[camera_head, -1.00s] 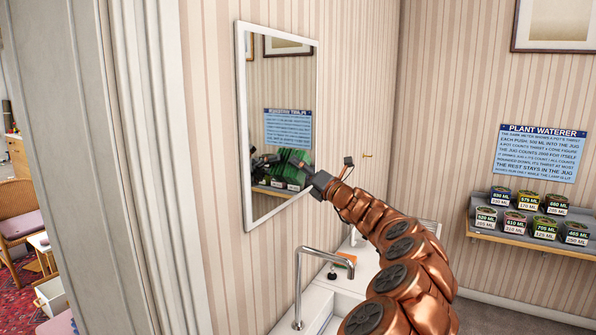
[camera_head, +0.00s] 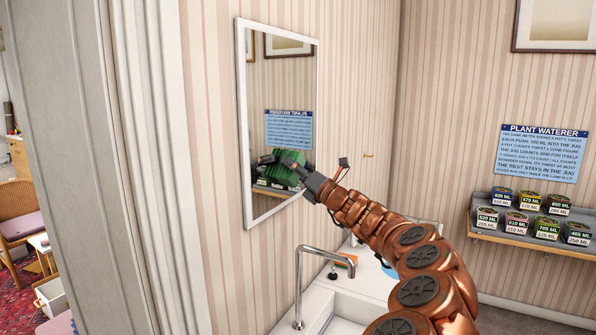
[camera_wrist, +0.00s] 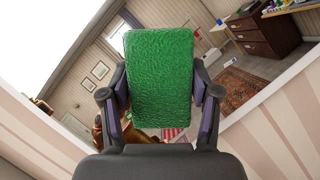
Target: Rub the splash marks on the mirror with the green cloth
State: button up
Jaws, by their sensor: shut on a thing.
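The mirror (camera_head: 285,95) has a white frame and hangs on the striped wall, left of centre in the head view. My gripper (camera_head: 298,172) is in front of its lower right part. The green cloth (camera_wrist: 160,80) fills the space between my gripper's fingers (camera_wrist: 160,100) in the wrist view, and the gripper is shut on it. In the head view the cloth (camera_head: 283,170) shows as a green patch at the mirror, mixed with reflections. I cannot tell whether it touches the glass. No splash marks can be made out; the cloth hides part of the mirror.
Below the mirror is a white sink with a metal tap (camera_head: 299,285). A shelf with several labelled tins (camera_head: 530,225) and a blue sign (camera_head: 541,152) are on the right wall. A white door frame (camera_head: 120,150) stands at the left.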

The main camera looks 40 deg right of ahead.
jog(key=shift+a, duration=0.2)
jog(key=shift+s+r+p, duration=0.15)
jog(key=shift+s+p, duration=0.25)
jog(key=shift+p, duration=0.1)
jog(key=shift+s+d, duration=0.3)
jog(key=shift+s, duration=0.5)
jog(key=shift+s+d, duration=0.25)
jog(key=shift+s, duration=0.5)
jog(key=shift+s+d, duration=0.3)
jog(key=shift+s, duration=0.5)
jog(key=s, duration=0.1)
jog(key=s+d, duration=0.1)
jog(key=s, duration=0.1)
jog(key=shift+w+f, duration=0.1)
jog(key=shift+f, duration=0.1)
